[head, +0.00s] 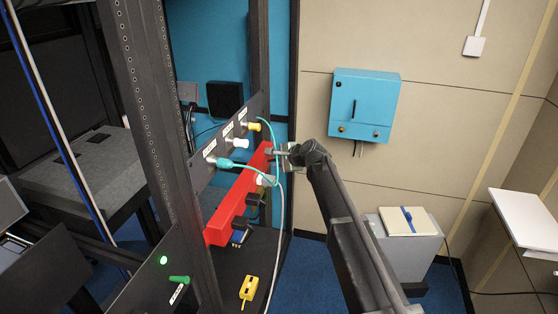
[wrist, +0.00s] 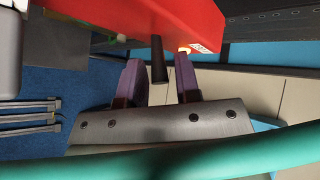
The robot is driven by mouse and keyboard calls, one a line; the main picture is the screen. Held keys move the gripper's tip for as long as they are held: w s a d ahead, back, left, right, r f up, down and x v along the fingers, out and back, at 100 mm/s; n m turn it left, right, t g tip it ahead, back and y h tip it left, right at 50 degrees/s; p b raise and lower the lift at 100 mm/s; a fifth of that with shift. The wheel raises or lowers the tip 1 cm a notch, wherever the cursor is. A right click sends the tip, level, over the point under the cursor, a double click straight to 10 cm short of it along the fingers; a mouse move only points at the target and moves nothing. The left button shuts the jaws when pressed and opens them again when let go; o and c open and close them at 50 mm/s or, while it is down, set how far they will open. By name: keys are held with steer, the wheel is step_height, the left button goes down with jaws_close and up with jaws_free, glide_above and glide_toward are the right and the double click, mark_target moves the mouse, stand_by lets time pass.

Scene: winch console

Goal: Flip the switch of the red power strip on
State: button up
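The red power strip (head: 230,207) runs lengthwise beside the rack in the head view, with several plugs along its side. It also fills the top of the wrist view (wrist: 130,14). My gripper (head: 271,152) is at its far upper end. In the wrist view my gripper (wrist: 159,84) has its two purple-grey fingers apart. A dark peg-like lever (wrist: 158,58), seemingly the switch, sticks out from the strip between the fingers, with visible gaps on both sides. A small glowing spot (wrist: 184,49) and a white label sit beside it. In the head view the switch is hidden or too small to tell.
A teal cable (head: 275,137) loops close around my gripper and crosses the bottom of the wrist view (wrist: 200,154). A labelled panel (head: 202,173) with teal, white and yellow connectors stands left of the strip. A yellow object (head: 249,289) lies below. Free room lies to the right.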

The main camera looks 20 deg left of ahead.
steer(key=shift+o, duration=0.6)
steer(key=shift+s+d+r+p, duration=0.15)
steer(key=shift+d+r+p, duration=0.15)
steer(key=shift+p, duration=0.05)
steer(key=p+v, duration=0.5)
steer(key=v, duration=0.5)
